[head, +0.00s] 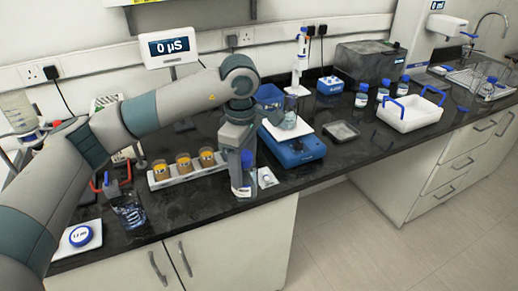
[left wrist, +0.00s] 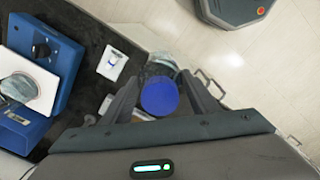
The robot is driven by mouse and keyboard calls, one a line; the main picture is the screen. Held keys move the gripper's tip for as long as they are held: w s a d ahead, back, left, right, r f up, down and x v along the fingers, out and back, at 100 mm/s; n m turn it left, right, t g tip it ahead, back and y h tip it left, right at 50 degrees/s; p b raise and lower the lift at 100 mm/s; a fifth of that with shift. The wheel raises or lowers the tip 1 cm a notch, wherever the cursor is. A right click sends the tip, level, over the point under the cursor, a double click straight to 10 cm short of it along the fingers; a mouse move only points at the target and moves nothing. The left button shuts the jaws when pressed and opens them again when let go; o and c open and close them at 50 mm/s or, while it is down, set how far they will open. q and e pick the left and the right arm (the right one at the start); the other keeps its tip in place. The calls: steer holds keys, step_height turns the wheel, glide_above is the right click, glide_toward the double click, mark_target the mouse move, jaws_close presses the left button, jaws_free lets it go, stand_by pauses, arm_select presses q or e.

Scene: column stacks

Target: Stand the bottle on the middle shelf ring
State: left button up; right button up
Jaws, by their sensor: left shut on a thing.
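A clear bottle with a blue cap and a white label (head: 243,190) is upright at the front edge of the black bench. My left gripper (head: 239,166) points down over it and is shut on it, hiding much of its upper body. In the left wrist view the blue cap (left wrist: 160,97) sits between the two fingers (left wrist: 157,100). I cannot tell whether the bottle's base touches the bench. I cannot make out a shelf ring in either view. My right gripper is not in view.
A white rack with three amber jars (head: 158,181) stands left of the bottle. A blue stirrer (head: 297,149) with a beaker is close on the right, and a small white packet (head: 267,178) lies beside the bottle. A white blue-handled basket (head: 411,117) and several blue-capped bottles stand farther right.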

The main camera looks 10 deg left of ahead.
arm_select(q)
steer(key=s+a+f+m, duration=0.3)
steer(key=s+m, duration=0.4)
steer(key=s+a+f+m, duration=0.3)
steer(key=s+a+m, duration=0.1)
steer(key=s+m, duration=0.3)
steer(key=shift+s+a+m, duration=0.2)
steer(key=shift+a+m, duration=0.1)
steer(key=shift+m, duration=0.4)
